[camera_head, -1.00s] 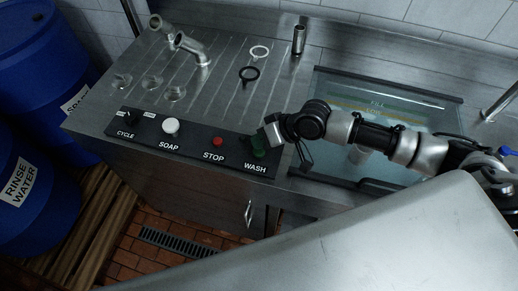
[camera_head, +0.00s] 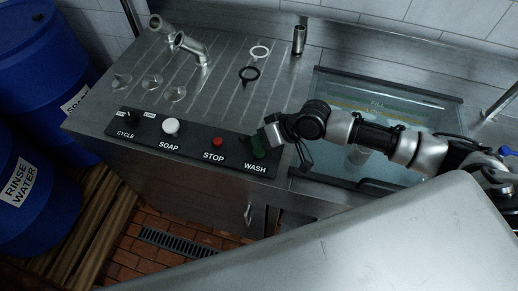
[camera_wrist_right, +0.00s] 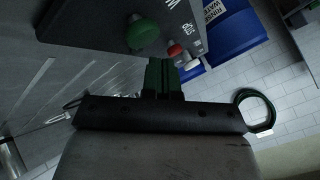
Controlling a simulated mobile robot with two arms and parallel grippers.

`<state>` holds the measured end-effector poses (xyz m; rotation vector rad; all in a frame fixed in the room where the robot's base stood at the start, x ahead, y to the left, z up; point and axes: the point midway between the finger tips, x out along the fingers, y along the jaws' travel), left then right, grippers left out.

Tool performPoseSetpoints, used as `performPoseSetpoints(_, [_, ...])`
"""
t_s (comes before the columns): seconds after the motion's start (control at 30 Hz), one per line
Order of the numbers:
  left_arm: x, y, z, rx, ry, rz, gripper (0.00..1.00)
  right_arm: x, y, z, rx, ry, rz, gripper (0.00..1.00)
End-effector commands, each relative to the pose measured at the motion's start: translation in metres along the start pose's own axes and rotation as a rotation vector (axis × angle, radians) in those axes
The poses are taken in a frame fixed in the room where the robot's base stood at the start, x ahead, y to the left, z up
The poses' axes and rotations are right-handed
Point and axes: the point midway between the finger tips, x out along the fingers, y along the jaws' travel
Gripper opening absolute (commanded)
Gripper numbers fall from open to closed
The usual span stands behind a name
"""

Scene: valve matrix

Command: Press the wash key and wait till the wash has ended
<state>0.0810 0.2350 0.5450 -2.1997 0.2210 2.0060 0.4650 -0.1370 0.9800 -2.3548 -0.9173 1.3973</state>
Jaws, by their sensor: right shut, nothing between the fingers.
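The green wash key (camera_head: 258,153) is at the right end of the black control panel, above the label WASH. My right gripper (camera_head: 264,141) is shut and empty, right at the wash key and partly over it in the head view. In the right wrist view the green key (camera_wrist_right: 143,36) shows beyond the shut fingertips (camera_wrist_right: 160,66), which look apart from it there; contact cannot be told. The glass-covered wash basin (camera_head: 390,105) with a FILL mark lies to the right, partly behind my right arm. My left gripper is not in view.
The panel also holds a red STOP button (camera_head: 217,142), a white SOAP knob (camera_head: 171,126) and a CYCLE switch (camera_head: 136,119). Pipe fittings (camera_head: 188,45) and rings (camera_head: 249,73) stand or lie on the steel counter. Blue barrels (camera_head: 35,180) are at the left.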

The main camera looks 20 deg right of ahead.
Motion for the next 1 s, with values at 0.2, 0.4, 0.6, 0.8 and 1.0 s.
performPoseSetpoints(0.2, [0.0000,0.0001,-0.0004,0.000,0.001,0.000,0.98,0.0000,0.0000,0.0000,0.000,0.000,0.000,0.00])
performPoseSetpoints(0.4, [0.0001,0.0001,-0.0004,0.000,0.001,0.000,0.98,0.0003,0.0002,0.0003,0.000,0.000,0.000,0.00])
performPoseSetpoints(0.6, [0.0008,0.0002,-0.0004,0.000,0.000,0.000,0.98,0.0046,0.0033,0.0035,0.001,-0.001,0.000,0.00])
performPoseSetpoints(0.8, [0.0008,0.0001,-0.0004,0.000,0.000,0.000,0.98,0.0058,0.0042,0.0042,-0.001,0.000,0.000,0.00])
performPoseSetpoints(1.0, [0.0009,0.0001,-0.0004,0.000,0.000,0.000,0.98,0.0059,0.0042,0.0043,0.000,0.000,0.000,0.00])
